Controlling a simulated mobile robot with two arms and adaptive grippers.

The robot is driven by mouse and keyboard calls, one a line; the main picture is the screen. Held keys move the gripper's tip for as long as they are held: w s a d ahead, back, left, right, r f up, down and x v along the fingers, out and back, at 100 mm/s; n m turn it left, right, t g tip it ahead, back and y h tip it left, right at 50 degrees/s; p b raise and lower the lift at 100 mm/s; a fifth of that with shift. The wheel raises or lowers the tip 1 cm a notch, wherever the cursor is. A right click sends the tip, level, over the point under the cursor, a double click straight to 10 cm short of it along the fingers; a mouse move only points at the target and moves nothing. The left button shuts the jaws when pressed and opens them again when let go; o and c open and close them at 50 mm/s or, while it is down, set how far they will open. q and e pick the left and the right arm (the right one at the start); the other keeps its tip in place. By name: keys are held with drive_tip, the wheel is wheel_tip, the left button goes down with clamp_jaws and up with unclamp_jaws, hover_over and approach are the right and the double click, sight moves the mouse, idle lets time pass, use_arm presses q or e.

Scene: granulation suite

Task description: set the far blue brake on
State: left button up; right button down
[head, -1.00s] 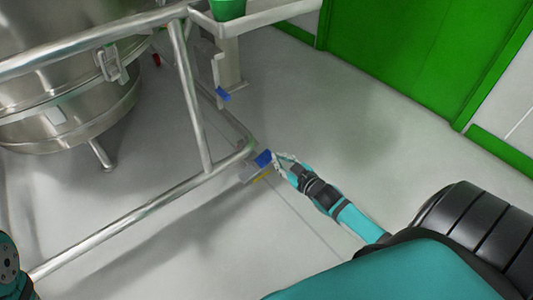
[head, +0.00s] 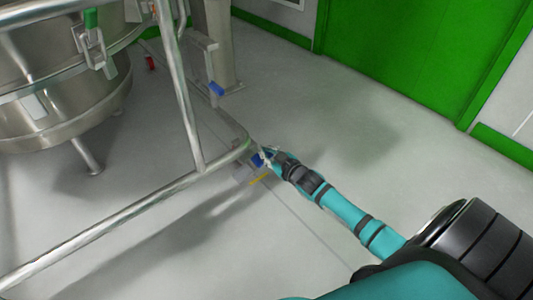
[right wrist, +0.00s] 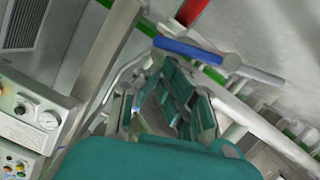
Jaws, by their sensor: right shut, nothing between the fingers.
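A blue brake pedal (head: 258,160) sits low at the corner of the steel tube frame, with a yellow strip beside it. My right gripper (head: 268,155) is shut and empty, its fingertips at the pedal and partly covering it; whether they touch is unclear. In the right wrist view a blue bar (right wrist: 188,50) lies just beyond the tips of my right gripper (right wrist: 168,75). A second blue piece (head: 216,89) shows farther back, on a thin upright by the grey post. My left gripper is out of view.
The steel frame (head: 120,215) runs from the lower left to the pedal's corner. A steel vessel (head: 70,105) stands at the left. A green door (head: 420,50) is at the back right. The floor between door and arm is clear. A gauge panel (right wrist: 28,115) shows in the wrist view.

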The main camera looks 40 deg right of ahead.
drive_tip(key=shift+d+p, duration=0.1)
drive_tip(key=shift+p, duration=0.2)
drive_tip(key=shift+f, duration=0.1)
drive_tip(key=shift+d+f+m+y+p, duration=0.1)
drive_tip(key=shift+d+m+y+p, duration=0.1)
drive_tip(key=shift+m+y+p, duration=0.15)
